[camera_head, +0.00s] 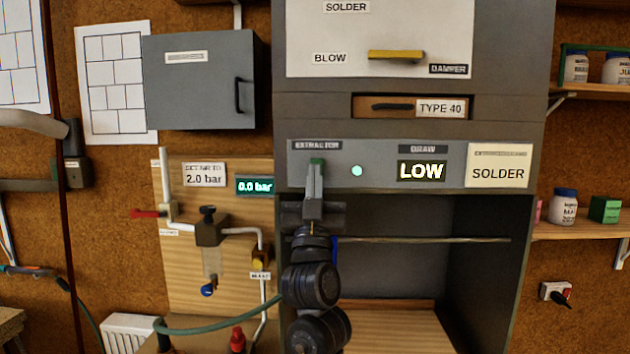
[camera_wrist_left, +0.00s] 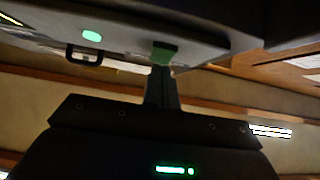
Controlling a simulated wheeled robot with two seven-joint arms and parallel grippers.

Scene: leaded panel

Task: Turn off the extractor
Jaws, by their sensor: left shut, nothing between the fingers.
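The extractor switch is a small green rocker (camera_head: 317,161) under the EXTRACTOR label (camera_head: 317,145) on the grey hood panel (camera_head: 300,177). My left gripper (camera_head: 315,168) is shut and empty, its fingertips pointing up at the switch and partly covering it. In the left wrist view the green switch (camera_wrist_left: 164,50) sits right at the tips of my left gripper (camera_wrist_left: 160,70); I cannot tell whether they touch. A round pale-green lamp (camera_head: 357,170) is lit right of the switch, and it also shows in the wrist view (camera_wrist_left: 92,36). The DRAW display (camera_head: 421,171) reads LOW. My right gripper is out of view.
Above the panel are a drawer marked TYPE 40 (camera_head: 366,106) and a damper with a yellow handle (camera_head: 396,55). Below is the open hood bay (camera_head: 415,270) with a thin rod across it. A pipe board with valves (camera_head: 185,265) stands left, and a grey cabinet (camera_head: 195,85) hangs above it.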

